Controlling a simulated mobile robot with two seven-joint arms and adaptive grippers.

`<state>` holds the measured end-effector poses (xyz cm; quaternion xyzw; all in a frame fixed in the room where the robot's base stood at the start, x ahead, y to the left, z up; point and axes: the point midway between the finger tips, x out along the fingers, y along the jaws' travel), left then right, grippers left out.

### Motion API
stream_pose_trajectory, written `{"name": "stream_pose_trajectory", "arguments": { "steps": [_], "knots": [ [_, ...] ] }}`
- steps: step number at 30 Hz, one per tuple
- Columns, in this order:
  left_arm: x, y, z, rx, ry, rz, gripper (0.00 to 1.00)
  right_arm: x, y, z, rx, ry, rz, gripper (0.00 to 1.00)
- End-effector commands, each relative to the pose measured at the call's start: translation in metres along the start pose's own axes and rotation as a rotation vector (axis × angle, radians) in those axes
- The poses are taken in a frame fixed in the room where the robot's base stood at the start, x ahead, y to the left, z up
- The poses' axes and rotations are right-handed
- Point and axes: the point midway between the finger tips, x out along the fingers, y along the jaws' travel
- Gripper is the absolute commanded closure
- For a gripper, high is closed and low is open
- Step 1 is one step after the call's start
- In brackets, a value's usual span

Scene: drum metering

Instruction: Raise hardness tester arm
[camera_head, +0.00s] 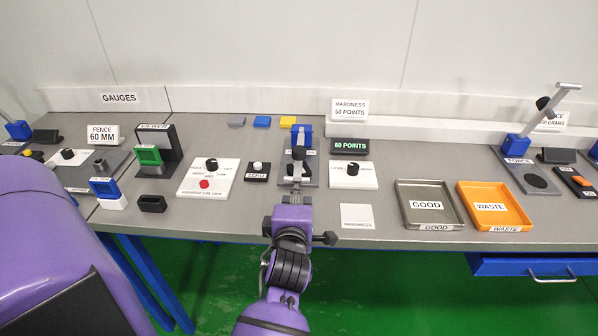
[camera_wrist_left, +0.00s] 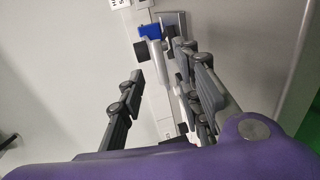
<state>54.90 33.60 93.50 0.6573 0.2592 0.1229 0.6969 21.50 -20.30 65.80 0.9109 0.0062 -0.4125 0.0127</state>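The hardness tester (camera_head: 302,136), a grey stand with a blue block at its top and a dark base, stands at the middle of the bench. Its blue block (camera_wrist_left: 150,31) also shows in the left wrist view. My left gripper (camera_head: 297,188) reaches toward the tester from the front and covers part of it. In the left wrist view its fingers (camera_wrist_left: 160,88) are spread, with the tester's grey parts ahead and between them. I cannot tell whether they touch the tester's arm. My right gripper is out of view.
A green-lit display (camera_head: 350,147) reads 50 POINTS, with a white control panel (camera_head: 353,175) below it. A grey GOOD tray (camera_head: 425,222) and an orange WASTE tray (camera_head: 495,222) lie to the right. A white panel with a red button (camera_head: 204,184) is left of my gripper.

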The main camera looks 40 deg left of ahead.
Motion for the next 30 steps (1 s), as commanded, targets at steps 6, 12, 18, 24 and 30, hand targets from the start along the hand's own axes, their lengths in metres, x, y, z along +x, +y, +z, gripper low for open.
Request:
{"name": "stream_pose_trajectory", "arguments": {
  "steps": [6, 12, 18, 24, 30],
  "knots": [
    [0.032, 0.004, 0.0, 0.004, -0.001, 0.006, 0.68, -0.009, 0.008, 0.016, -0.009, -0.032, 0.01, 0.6],
    [0.061, 0.003, 0.0, 0.003, -0.001, 0.004, 0.68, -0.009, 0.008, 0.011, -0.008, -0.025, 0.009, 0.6],
    [0.074, 0.002, -0.001, 0.002, 0.0, 0.002, 0.68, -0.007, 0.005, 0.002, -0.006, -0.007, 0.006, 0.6],
    [0.074, 0.001, -0.001, 0.002, 0.0, 0.002, 0.68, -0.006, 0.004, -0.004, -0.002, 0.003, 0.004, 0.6],
    [0.074, 0.001, -0.001, 0.002, 0.0, 0.002, 0.89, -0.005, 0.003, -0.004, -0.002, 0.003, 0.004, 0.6]
  ]
}}
